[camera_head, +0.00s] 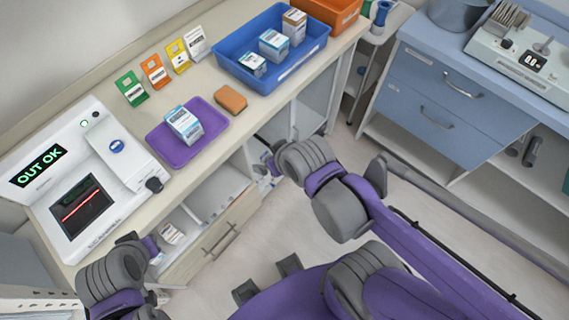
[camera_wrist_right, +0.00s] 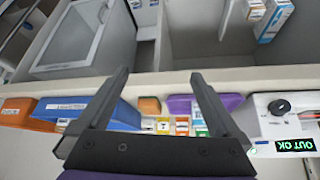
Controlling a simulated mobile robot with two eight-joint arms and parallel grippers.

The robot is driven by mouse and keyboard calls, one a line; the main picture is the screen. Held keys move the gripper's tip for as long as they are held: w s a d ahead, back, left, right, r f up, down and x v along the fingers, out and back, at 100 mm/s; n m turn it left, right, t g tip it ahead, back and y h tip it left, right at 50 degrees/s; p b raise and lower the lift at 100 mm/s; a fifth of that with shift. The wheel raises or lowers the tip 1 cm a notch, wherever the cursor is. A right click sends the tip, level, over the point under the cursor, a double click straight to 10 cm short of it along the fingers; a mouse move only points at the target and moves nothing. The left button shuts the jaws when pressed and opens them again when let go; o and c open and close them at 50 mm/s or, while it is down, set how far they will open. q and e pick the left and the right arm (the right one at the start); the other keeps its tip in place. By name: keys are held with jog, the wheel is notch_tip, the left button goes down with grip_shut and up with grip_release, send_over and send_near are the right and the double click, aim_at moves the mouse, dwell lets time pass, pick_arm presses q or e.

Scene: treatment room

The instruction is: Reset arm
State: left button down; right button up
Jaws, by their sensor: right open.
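My right arm comes in from the right in the head view and bends at its grey and purple joints. Its gripper (camera_head: 267,152) is small there, beside the counter's front edge and above the open cabinet. In the right wrist view the two dark fingers of my right gripper (camera_wrist_right: 160,75) stand wide apart with nothing between them. My left arm shows at the lower left of the head view, in front of the scanner machine; its gripper jaws are not visible.
The counter holds a scanner machine (camera_head: 107,160) reading OUT OK, a purple tray (camera_head: 207,116) with a box (camera_head: 184,124), an orange block (camera_head: 231,98), several colored cards and a blue bin (camera_head: 228,57) with boxes. Below is an open drawer (camera_head: 230,228). A blue cabinet (camera_head: 450,92) stands right.

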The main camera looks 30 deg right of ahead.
jog(key=shift+s+d+f+m+g, duration=0.15)
jog(key=shift+s+d+g, duration=0.2)
jog(key=shift+s, duration=0.45)
jog(key=shift+s+d+f+m+g, duration=0.15)
jog(key=shift+s+d+g, duration=0.15)
jog(key=shift+s, duration=0.45)
